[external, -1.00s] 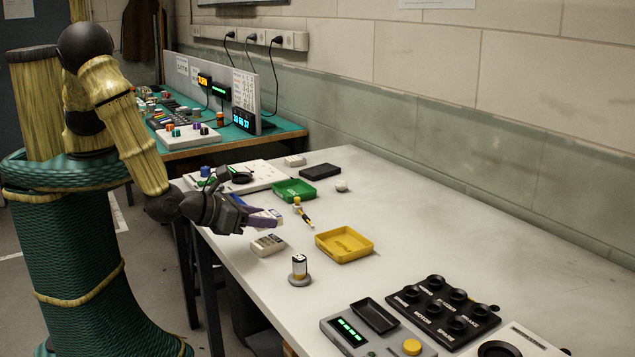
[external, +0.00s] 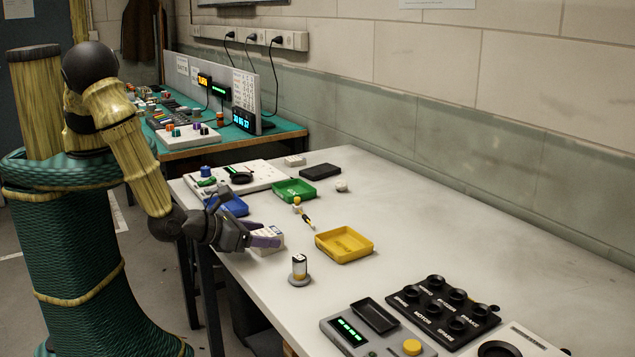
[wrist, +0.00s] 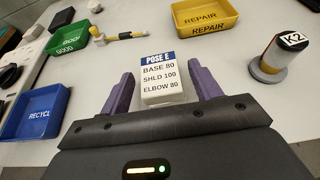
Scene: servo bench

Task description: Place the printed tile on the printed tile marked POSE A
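A white printed tile (wrist: 162,80) marked POSE E, with a blue header, lies on the bench in the wrist view. It reads BASE 80, SHLD 100, ELBOW 80. My gripper (wrist: 160,76) is open, its two purple fingers either side of the tile with a small gap on each side. In the external view the white tile (external: 271,240) is partly hidden behind my gripper (external: 266,239). I cannot read a tile marked POSE A in either view.
A yellow REPAIR tray (external: 368,241), a blue RECYCLE tray (external: 240,207) and a green GOOD tray (external: 311,190) stand around. A round weight-like piece marked K2 (wrist: 270,65) stands to the right in the wrist view. A yellow-handled tool (external: 305,215) lies between the trays.

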